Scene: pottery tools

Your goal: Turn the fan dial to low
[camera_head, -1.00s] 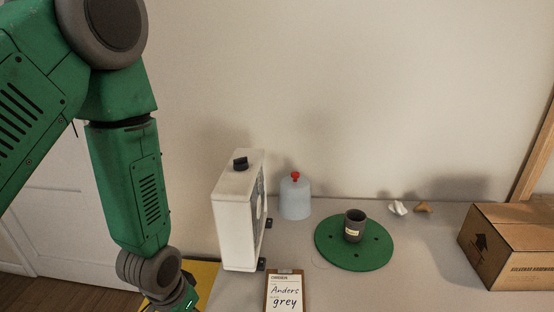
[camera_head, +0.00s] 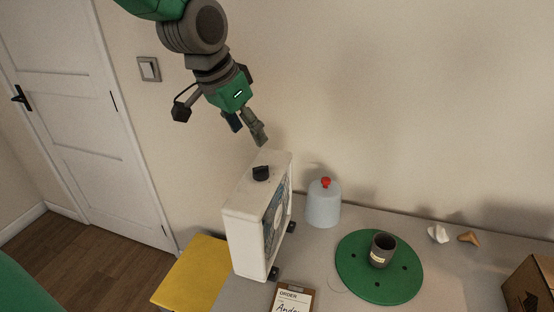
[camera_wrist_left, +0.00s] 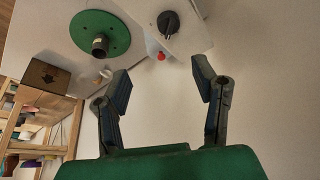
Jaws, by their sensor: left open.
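The white box fan (camera_head: 250,215) stands upright at the left end of the table. Its black dial (camera_head: 261,173) is on the top face; the setting marks are too small to read. My left gripper (camera_head: 248,131) hangs above the fan and a little behind the dial, pointing down, touching nothing. In the left wrist view the left gripper (camera_wrist_left: 165,90) is open and empty, with its fingers wide apart. The dial (camera_wrist_left: 168,22) shows beyond the fingertips at the top of that view, on the white fan top (camera_wrist_left: 190,38). My right gripper is not in view.
A pale blue bell jar (camera_head: 323,207) with a red knob stands right of the fan. A green round board (camera_head: 350,275) holds a dark cup (camera_head: 382,250). An order clipboard (camera_head: 291,298) lies in front. A cardboard box (camera_head: 530,288) is at far right.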

